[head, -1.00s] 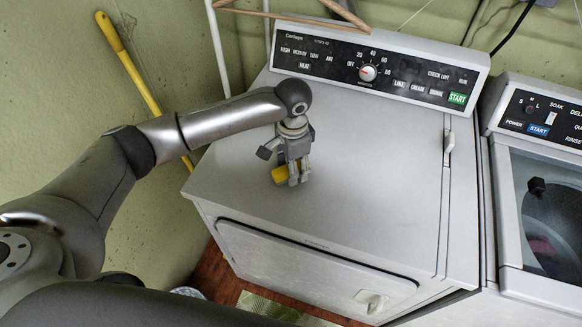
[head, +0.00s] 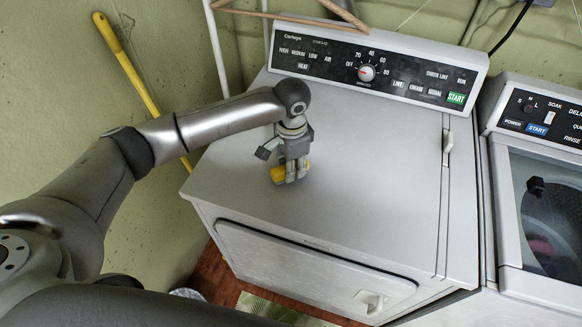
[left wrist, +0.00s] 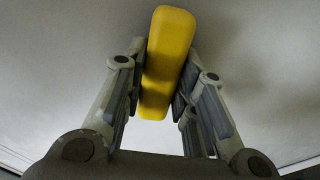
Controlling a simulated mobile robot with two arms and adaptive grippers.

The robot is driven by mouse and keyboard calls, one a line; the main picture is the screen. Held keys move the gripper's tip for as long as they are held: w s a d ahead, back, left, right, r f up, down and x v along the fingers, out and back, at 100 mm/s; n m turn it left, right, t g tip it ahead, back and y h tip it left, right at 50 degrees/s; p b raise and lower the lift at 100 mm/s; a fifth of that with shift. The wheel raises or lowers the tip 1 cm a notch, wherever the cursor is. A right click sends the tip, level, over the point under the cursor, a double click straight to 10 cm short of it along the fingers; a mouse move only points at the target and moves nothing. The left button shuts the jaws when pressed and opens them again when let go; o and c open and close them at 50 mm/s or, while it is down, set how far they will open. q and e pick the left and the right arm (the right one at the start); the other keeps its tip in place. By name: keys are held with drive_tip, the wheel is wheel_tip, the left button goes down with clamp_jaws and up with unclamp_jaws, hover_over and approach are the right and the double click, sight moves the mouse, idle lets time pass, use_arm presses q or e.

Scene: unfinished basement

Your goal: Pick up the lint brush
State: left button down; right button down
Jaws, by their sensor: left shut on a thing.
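The lint brush shows as a yellow, rounded, oblong body (head: 281,173) at the left part of the dryer top. My left gripper (head: 291,172) comes down over it from above and hides part of it. In the left wrist view the yellow lint brush (left wrist: 168,62) lies between the two fingers (left wrist: 163,95), with a pad against each side. The gripper is shut on it. The brush is at or very near the dryer top; I cannot tell whether it touches. My right gripper is not in view.
The white dryer (head: 360,190) has a wide clear top, with a raised control panel (head: 375,70) at its back. A washer (head: 540,180) with a see-through lid stands to the right. A yellow pole (head: 130,65) leans on the green wall at left.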

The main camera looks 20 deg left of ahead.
use_arm(q)
drive_tip(key=shift+r, duration=0.3)
wheel_tip(320, 180, up, 2)
drive_tip(key=shift+s+r+b, duration=0.1)
drive_tip(key=shift+r+b, duration=0.05)
drive_tip(key=shift+b, duration=0.55)
drive_tip(key=s+d+r+b, duration=0.1)
drive_tip(key=s+d+r, duration=0.2)
drive_tip(key=s+r, duration=0.6)
drive_tip(key=s, duration=0.4)
drive_tip(key=shift+s+r+b, duration=0.25)
drive_tip(key=shift+r+b, duration=0.05)
drive_tip(key=shift+r, duration=0.05)
